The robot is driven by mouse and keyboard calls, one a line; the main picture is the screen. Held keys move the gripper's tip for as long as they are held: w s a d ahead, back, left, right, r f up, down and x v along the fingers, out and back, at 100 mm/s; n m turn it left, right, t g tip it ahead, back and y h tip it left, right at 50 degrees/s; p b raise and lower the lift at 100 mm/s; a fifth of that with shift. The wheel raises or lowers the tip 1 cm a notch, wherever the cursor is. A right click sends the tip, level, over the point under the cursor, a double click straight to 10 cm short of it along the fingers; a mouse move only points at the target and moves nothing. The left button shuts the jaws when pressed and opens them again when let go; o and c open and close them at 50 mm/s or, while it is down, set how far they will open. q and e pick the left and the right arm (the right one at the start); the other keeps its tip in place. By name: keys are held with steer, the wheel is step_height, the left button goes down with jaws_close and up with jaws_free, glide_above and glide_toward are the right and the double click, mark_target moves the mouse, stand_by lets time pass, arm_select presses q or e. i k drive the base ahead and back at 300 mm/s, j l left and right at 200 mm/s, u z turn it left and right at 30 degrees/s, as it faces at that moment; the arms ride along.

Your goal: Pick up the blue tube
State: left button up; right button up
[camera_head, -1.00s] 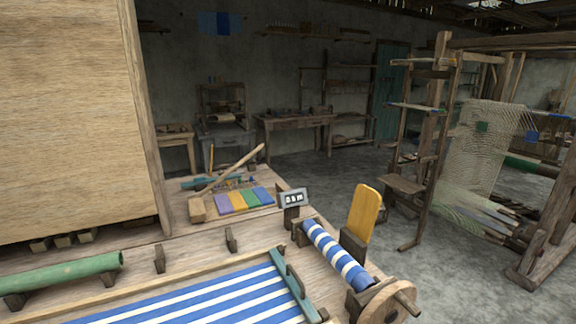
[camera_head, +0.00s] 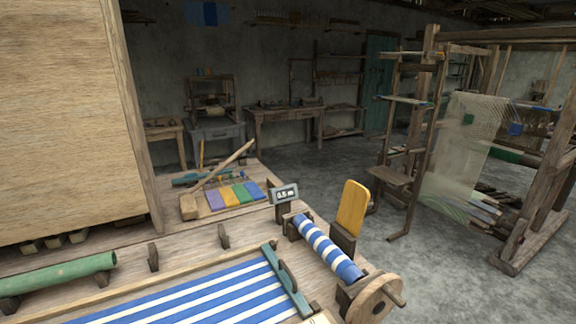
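No plain blue tube can be told for sure. A blue-and-white striped roll (camera_head: 328,248) lies between wooden supports at the right end of the bench, beside a round wooden wheel with a handle. Several tiny coloured pieces (camera_head: 236,177) stand behind the colour swatches on the bench; they are too small to tell whether one is a blue tube. A green tube (camera_head: 62,273) rests on dark supports at the lower left. Neither of my grippers is in view.
Striped blue-and-white cloth (camera_head: 200,297) covers the front of the bench, with a teal bar (camera_head: 287,281) at its right end. A yellow paddle (camera_head: 352,207) stands upright. A tall wooden panel (camera_head: 65,120) blocks the left. Open floor lies behind.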

mark_target(344, 268)
steer(key=l+u, duration=0.65)
steer(key=u, duration=0.2)
steer(key=l, duration=0.4)
steer(key=k+l+u, duration=0.1)
steer(key=l, duration=0.3)
steer(key=k+l, duration=0.1)
steer(key=l, duration=0.35)
steer(key=k+l+u, duration=0.1)
steer(key=l, duration=0.3)
steer(key=k+l, duration=0.1)
steer(key=l, duration=0.3)
steer(key=k+l+u, duration=0.1)
steer(key=l, duration=0.3)
steer(key=k+l, duration=0.1)
steer(key=l, duration=0.3)
steer(key=k+l+u, duration=0.1)
steer(key=l, duration=0.25)
